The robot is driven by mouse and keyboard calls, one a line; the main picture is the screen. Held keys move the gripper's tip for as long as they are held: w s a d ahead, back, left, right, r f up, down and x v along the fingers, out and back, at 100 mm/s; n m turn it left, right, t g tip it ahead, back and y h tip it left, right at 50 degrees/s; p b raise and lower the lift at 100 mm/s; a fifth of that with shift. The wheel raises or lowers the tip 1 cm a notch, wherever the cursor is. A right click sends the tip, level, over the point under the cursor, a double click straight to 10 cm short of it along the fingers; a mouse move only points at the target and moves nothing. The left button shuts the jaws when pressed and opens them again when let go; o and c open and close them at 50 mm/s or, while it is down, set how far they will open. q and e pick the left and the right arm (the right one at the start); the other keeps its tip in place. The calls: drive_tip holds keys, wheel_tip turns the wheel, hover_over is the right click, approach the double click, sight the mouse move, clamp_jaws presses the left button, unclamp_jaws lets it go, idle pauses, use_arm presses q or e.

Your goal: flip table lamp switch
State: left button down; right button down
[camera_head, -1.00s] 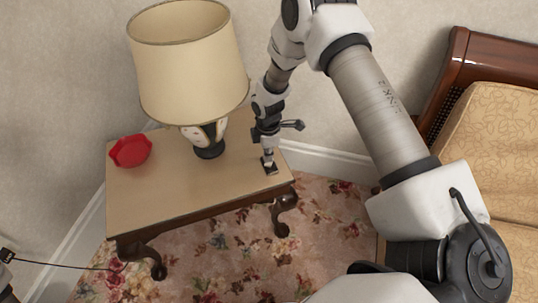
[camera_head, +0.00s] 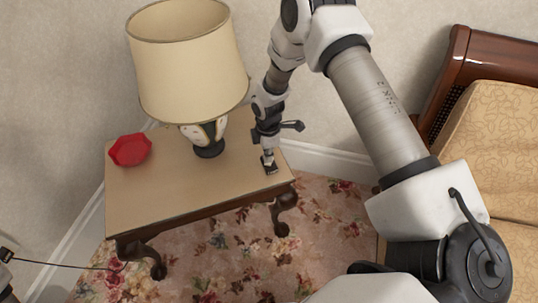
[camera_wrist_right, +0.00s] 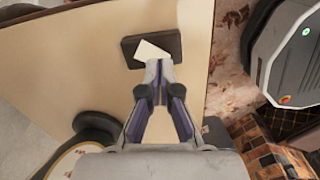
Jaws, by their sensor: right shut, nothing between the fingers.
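The table lamp (camera_head: 188,60) has a cream shade and a patterned dark-and-white base, and stands at the back of a small wooden table (camera_head: 150,195). A small dark switch box (camera_head: 271,170) lies near the table's right edge. In the right wrist view the switch box (camera_wrist_right: 130,48) shows a white rocker (camera_wrist_right: 152,50). My right gripper (camera_head: 268,156) points down at the switch, shut and empty. In the wrist view its fingertips (camera_wrist_right: 158,68) are at the near edge of the switch; I cannot tell whether they touch it.
A red bowl (camera_head: 130,150) sits on the table's left side. A wooden sofa with tan cushions (camera_head: 490,140) stands at the right. The wall is close behind the table. The front of the tabletop is clear, with floral carpet (camera_head: 220,260) below.

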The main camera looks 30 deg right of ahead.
drive_tip(key=shift+f+b, duration=0.45)
drive_tip(key=shift+f, duration=0.3)
drive_tip(key=shift+r, duration=0.1)
idle(0.3)
wheel_tip(320, 180, up, 7)
drive_tip(key=p, duration=0.6)
idle(0.3)
